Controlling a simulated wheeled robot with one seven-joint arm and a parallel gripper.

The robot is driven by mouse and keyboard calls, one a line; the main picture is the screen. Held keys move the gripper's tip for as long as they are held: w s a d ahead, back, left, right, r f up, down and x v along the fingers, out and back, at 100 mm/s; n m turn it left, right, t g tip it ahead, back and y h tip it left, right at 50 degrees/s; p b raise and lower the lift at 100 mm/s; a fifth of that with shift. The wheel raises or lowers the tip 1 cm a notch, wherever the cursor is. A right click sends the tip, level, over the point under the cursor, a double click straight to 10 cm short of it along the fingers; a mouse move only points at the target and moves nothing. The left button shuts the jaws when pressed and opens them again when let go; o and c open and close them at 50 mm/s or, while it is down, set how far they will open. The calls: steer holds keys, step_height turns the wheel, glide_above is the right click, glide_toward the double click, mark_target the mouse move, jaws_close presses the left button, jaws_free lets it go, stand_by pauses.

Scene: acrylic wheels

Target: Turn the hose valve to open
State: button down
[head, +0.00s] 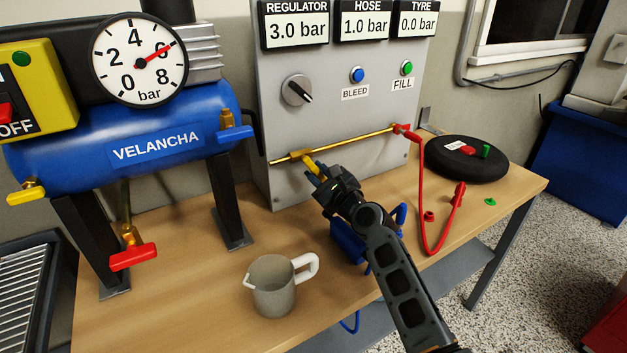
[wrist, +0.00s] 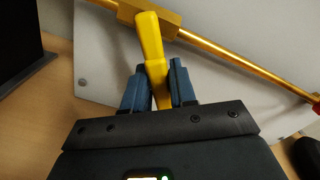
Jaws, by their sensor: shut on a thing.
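The hose valve is a yellow lever (head: 312,163) on a brass body on the brass pipe (head: 350,142) along the grey panel. The lever slants down and to the right from the pipe. My gripper (head: 319,176) is shut on the lever's lower part. In the wrist view the yellow lever (wrist: 151,40) rises between the two dark fingers of my gripper (wrist: 157,80), at an angle to the brass pipe (wrist: 230,52). The hose display (head: 364,24) reads 1.0 bar. The red hose (head: 422,205) starts at the pipe's right end.
The regulator display (head: 296,31) reads 3.0 bar and the tyre display (head: 418,24) 0.0 bar. A grey mug (head: 273,290) stands on the wooden bench near its front. A blue tank (head: 120,150) stands at left. A black tyre (head: 466,160) lies at right.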

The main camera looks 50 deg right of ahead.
steer(key=n, duration=0.2)
steer(key=d+r+n, duration=0.1)
steer(key=n+b, duration=0.1)
steer(key=n, duration=0.1)
steer(key=shift+s+d+r+n, duration=0.25)
steer(key=shift+d+r+n, duration=0.05)
steer(key=shift+d+r, duration=0.1)
steer(key=n, duration=0.1)
steer(key=r+n, duration=0.1)
steer(key=n, duration=0.1)
steer(key=shift+d+r+b, duration=0.15)
steer(key=shift+r+b, duration=0.05)
steer(key=shift+b, duration=0.2)
steer(key=shift+r+n, duration=0.3)
steer(key=shift+n, duration=0.4)
steer(key=shift+r+n, duration=0.25)
steer(key=shift+n, duration=0.45)
steer(key=c, duration=1)
jaws_free()
steer(key=shift+r, duration=0.1)
steer(key=shift+s, duration=0.15)
steer(key=v, duration=0.7)
steer(key=shift+s, duration=0.3)
